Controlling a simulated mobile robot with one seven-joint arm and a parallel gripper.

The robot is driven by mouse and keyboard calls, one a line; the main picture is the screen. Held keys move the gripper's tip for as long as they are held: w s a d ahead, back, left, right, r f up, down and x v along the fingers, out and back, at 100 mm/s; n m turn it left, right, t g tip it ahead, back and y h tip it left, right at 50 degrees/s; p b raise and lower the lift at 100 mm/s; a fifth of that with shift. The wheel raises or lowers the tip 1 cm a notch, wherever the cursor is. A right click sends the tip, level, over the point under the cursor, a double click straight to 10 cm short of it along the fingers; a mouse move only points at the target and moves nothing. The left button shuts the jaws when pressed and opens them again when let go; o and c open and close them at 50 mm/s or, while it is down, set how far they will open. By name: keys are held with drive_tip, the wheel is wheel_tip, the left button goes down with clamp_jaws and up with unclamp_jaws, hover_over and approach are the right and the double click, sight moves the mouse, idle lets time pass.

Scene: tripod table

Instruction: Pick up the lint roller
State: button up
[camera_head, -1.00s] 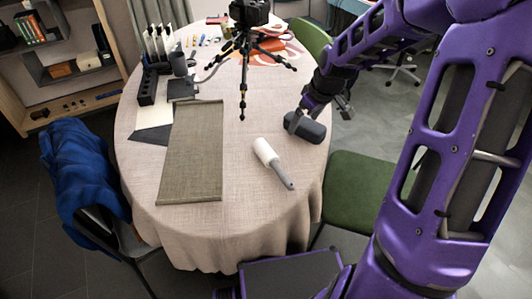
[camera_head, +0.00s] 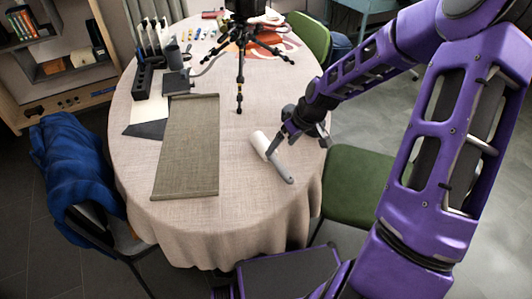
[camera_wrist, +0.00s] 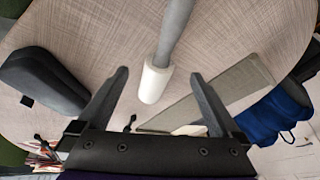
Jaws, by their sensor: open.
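The lint roller (camera_head: 261,144) lies on the table's cloth, with a white roll at the far end and a grey handle pointing towards the front right. My gripper (camera_head: 272,150) is just above it, seen from the side and partly covering it in the head view. In the wrist view, the lint roller (camera_wrist: 155,82) runs down from the top edge, its white end between my open gripper's fingers (camera_wrist: 158,85). The fingers stand apart on either side and nothing is held. From these views I cannot tell the exact height of the fingers above the cloth.
A dark grey rounded object (camera_wrist: 42,78) lies beside the roller, mostly behind my gripper in the head view. An olive mat (camera_head: 188,150) lies to the left. A black tripod (camera_head: 240,60) stands farther back. The table's front (camera_head: 235,220) is clear.

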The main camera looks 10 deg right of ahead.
sight(274, 155)
drive_tip(key=b+x, duration=0.1)
drive_tip(key=x, duration=0.5)
drive_tip(key=shift+w+a+f, duration=0.15)
drive_tip(key=shift+w+a, duration=0.05)
drive_tip(key=c, duration=1.5)
wheel_tip(274, 155, up, 10)
drive_tip(key=shift+r+p, duration=0.1)
drive_tip(key=shift+p, duration=0.75)
drive_tip(key=shift+c, duration=0.2)
drive_tip(key=o, duration=0.8)
drive_tip(key=c, duration=0.5)
